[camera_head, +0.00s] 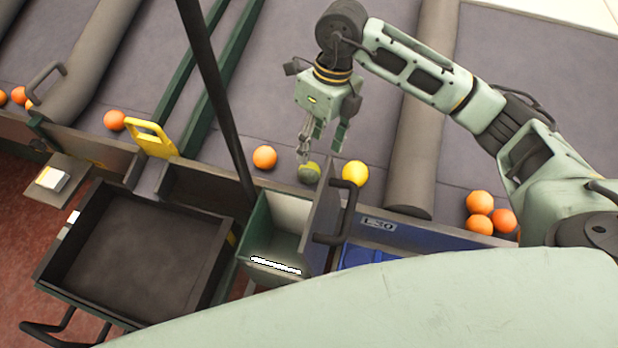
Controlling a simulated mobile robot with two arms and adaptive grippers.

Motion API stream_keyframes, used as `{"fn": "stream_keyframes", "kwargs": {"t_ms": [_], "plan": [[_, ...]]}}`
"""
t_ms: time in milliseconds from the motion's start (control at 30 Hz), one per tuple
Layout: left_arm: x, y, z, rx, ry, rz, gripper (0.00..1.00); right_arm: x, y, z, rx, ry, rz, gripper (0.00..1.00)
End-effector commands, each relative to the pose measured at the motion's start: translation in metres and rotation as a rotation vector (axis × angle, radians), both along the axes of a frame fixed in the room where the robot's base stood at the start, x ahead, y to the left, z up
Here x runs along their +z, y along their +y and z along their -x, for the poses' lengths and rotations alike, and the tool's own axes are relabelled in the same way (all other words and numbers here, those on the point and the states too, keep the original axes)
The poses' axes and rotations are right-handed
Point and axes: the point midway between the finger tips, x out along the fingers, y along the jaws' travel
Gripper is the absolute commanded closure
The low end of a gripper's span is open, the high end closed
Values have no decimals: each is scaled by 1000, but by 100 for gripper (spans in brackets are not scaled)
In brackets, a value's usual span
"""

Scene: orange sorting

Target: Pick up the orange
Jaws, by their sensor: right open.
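My right gripper (322,146) hangs from the arm that comes in from the right, with its fingers pointing down. It is open, and no fruit shows between its fingers. A green fruit (309,174) lies just below the fingertips in the picture; I cannot tell the height gap. An orange (264,158) lies to the left of the green fruit, apart from the gripper. A yellow fruit (355,174) lies to the right. Another orange (115,120) lies further left, and several oranges (479,203) cluster at the right. My left gripper is out of view.
A green bin with a light interior (288,212) stands in front of the fruit, beside a dark empty tray (96,218). A blue crate (356,256) is partly hidden. A dark post (216,90), a yellow gate (151,139) and a thick grey roller (425,120) divide the sloping surface.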

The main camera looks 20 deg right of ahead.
Motion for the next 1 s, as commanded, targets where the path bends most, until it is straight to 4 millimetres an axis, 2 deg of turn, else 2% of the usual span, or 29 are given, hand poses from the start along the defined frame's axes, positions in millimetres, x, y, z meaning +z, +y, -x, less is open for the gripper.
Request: {"fn": "stream_keyframes", "kwargs": {"t_ms": [300, 600, 867, 1000], "plan": [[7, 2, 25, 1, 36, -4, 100, -31, 9, 4, 1, 4, -1, 47], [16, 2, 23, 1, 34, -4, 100, -70, 18, 7, 0, 3, -1, 47], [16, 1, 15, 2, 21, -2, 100, -74, 18, 6, 1, 0, 0, 47], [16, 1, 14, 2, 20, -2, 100, -73, 18, 6, 0, 0, 0, 59]]}}
